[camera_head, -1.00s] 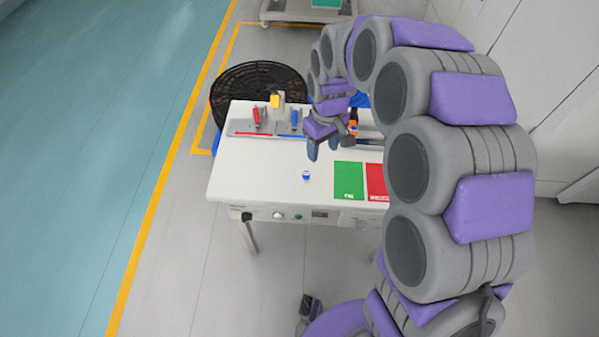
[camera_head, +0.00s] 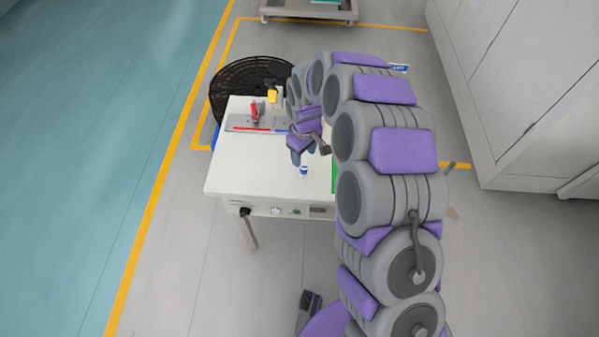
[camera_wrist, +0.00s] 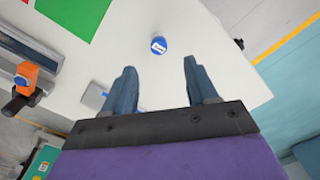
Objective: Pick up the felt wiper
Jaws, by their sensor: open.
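A small round blue and white thing (camera_head: 304,170) stands on the white table near its front edge. It may be the felt wiper, but it is too small to tell. In the wrist view the same round thing (camera_wrist: 159,45) shows its blue top with a white mark, just beyond the fingertips and roughly centred between them. My gripper (camera_head: 297,157) is above the table, just behind the round thing. The two fingers of my gripper (camera_wrist: 159,67) are apart with nothing between them.
The white table (camera_head: 250,170) carries a fixture with a red handle (camera_head: 256,110) at the back. A green sheet (camera_wrist: 73,15) and an orange tool (camera_wrist: 25,80) lie left in the wrist view. A black round mesh (camera_head: 235,80) is behind. Floor left is clear.

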